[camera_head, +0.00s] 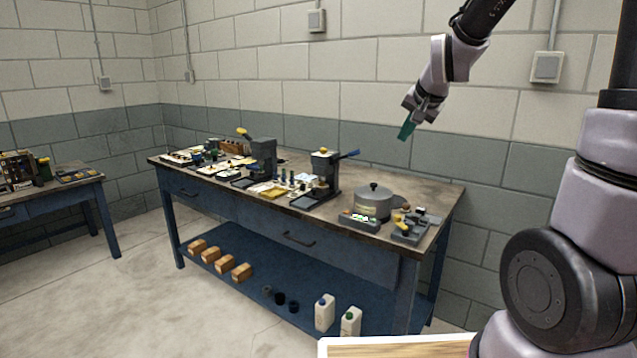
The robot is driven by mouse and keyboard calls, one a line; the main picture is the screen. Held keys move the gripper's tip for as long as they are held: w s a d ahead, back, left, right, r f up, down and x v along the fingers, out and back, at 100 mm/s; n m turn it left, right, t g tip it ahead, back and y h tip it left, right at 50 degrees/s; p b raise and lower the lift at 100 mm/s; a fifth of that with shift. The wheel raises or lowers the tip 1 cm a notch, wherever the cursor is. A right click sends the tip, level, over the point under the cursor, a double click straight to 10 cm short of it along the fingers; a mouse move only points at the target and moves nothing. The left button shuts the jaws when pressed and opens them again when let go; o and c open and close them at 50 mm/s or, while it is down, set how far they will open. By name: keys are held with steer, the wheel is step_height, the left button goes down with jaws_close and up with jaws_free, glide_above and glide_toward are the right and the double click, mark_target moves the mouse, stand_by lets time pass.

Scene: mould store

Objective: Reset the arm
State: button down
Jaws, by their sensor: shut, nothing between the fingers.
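My gripper (406,131) hangs from my arm at the upper right of the head view, pointing down and slightly left. Its teal fingertips are together and nothing shows between them. It is in the air, apart from the workbench (440,192) and above its right end. My arm reaches in from the right edge, bent over the top of the picture. No thing touches the gripper.
The workbench carries two press-like machines (262,155) (323,172), a grey lidded pot (373,201) and many small parts. Its lower shelf (255,290) holds wooden blocks and two white bottles (324,312). Another table (60,205) stands left. Floor (110,300) in front is clear.

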steer(key=s+d+r+n, duration=0.1)
steer(key=s+r, duration=0.2)
steer(key=s, duration=0.9)
steer(key=s+d+r+n+g, duration=0.1)
steer(key=s+r, duration=0.3)
steer(key=s, duration=0.8)
steer(key=shift+d+r, duration=0.15)
steer(key=shift+d, duration=0.3)
steer(key=shift+w, duration=0.1)
stand_by(3.1)
